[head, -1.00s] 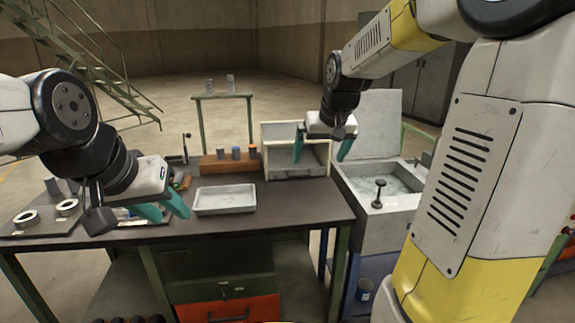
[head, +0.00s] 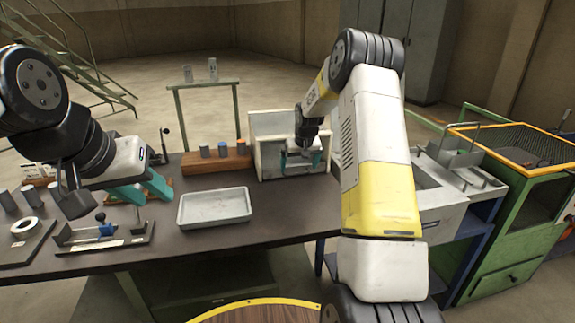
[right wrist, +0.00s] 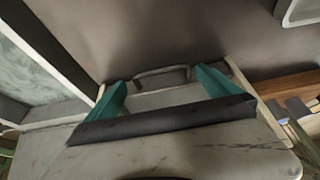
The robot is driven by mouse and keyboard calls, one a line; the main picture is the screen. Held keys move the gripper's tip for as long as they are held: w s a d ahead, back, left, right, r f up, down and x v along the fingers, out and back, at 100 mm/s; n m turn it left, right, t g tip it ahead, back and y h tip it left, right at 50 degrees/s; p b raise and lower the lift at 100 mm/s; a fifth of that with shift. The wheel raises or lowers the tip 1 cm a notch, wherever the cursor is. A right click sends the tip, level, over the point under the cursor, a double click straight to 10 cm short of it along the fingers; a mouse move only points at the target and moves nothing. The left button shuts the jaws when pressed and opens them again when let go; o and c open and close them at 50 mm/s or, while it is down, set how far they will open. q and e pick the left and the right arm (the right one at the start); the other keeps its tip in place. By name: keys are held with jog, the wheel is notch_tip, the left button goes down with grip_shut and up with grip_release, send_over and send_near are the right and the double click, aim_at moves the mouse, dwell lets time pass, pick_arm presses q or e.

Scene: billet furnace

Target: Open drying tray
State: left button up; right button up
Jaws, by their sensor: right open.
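A pale box-shaped unit (head: 258,150) stands at the back of the dark table. It appears to house the drying tray, whose front is partly hidden by my right gripper. My right gripper (head: 303,160) is open in front of it. In the right wrist view, a grey curved handle (right wrist: 160,74) on a pale front lies between and just past the teal fingertips of the right gripper (right wrist: 160,82). I see no grip on the handle; whether a finger touches it I cannot tell. My left gripper (head: 148,190) is open and empty above the table's left part.
A shallow grey tray (head: 213,207) lies mid-table. A wooden block with several cylinders (head: 215,160) stands left of the unit. A small fixture (head: 100,235) and a white ring (head: 24,225) lie at left. A grey basin (head: 432,190) and a green mesh-topped cart (head: 520,170) stand right.

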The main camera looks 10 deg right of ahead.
jog(key=shift+x, duration=1.55)
